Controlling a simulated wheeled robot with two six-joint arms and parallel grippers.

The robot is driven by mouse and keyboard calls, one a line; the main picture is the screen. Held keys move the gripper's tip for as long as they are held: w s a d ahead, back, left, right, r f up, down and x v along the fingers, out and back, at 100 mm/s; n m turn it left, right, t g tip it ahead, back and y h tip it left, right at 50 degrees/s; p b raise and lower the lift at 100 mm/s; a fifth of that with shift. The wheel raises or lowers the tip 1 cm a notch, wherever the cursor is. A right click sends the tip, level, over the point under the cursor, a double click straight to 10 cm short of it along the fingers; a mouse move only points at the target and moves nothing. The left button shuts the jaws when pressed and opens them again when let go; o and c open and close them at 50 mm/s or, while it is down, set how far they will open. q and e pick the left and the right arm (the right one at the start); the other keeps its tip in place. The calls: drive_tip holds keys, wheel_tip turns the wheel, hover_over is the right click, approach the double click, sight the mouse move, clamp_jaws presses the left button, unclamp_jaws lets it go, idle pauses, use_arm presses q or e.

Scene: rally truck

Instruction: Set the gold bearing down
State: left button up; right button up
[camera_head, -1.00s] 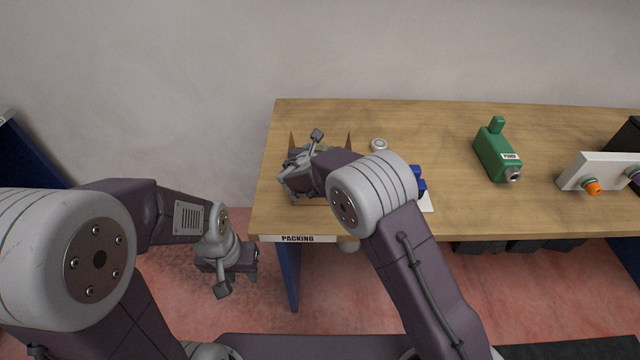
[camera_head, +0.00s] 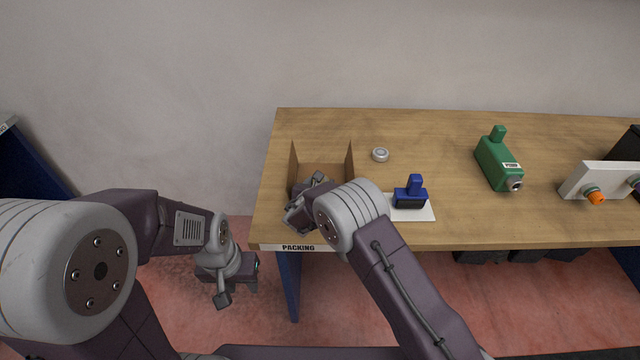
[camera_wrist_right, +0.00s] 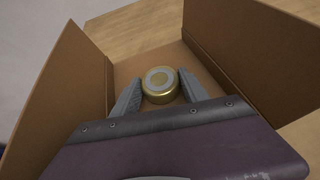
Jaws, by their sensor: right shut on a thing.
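The gold bearing (camera_wrist_right: 160,86) is a short gold cylinder with a pale ring on its top face. It shows in the right wrist view, between the two grey fingers of my right gripper (camera_wrist_right: 159,92), which are shut on it. They are inside or over an open cardboard box (camera_wrist_right: 93,62); I cannot tell whether the bearing touches the box floor. In the head view my right gripper sits at the front of the box (camera_head: 328,172) and hides the bearing. My left gripper (camera_head: 240,285) hangs left of the table, low over the floor; its fingers are not clear.
The box stands at the left end of the wooden table (camera_head: 440,140), above a PACKING label (camera_head: 299,248). A small silver ring (camera_head: 380,154), a blue stamp-like object (camera_head: 411,192) on a white card, a green device (camera_head: 497,160) and a white panel (camera_head: 590,179) stand to the right.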

drive_tip(key=shift+f, duration=0.1)
drive_tip(key=o, duration=1.6)
drive_tip(key=shift+s+r, duration=0.2)
drive_tip(key=shift+r, duration=0.1)
drive_tip(key=v, duration=1.1)
drive_tip(key=shift+s+a+r, duration=0.1)
drive_tip(key=shift+s, duration=0.25)
